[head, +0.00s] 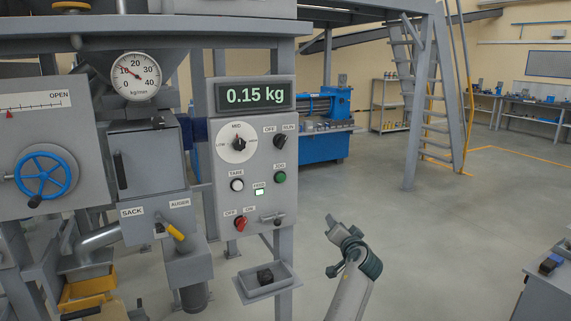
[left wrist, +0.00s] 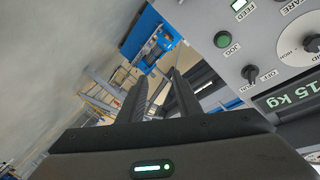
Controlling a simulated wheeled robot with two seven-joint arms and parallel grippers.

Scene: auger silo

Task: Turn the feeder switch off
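The grey control panel (head: 258,185) carries a black OFF/RUN knob (head: 280,141) at upper right and a red OFF/ON knob (head: 240,223) at lower left. The red knob seems to lean toward ON; the black knob's setting is too small to tell. The FEED lamp (head: 259,192) glows pale green. My left gripper (head: 333,226) is in free air, right of the panel and apart from it. In the left wrist view its two fingers (left wrist: 158,88) stand apart with nothing between them. The black knob (left wrist: 250,73) shows there, inverted, to their right. My right gripper is not in view.
The panel also has a 0.15 kg display (head: 254,95), a LOW/MID/HIGH dial (head: 238,143), a TARE button (head: 237,185) and a green JOG button (head: 280,177). A small tray (head: 252,294) juts out below. A yellow-handled lever (head: 175,231) is at left.

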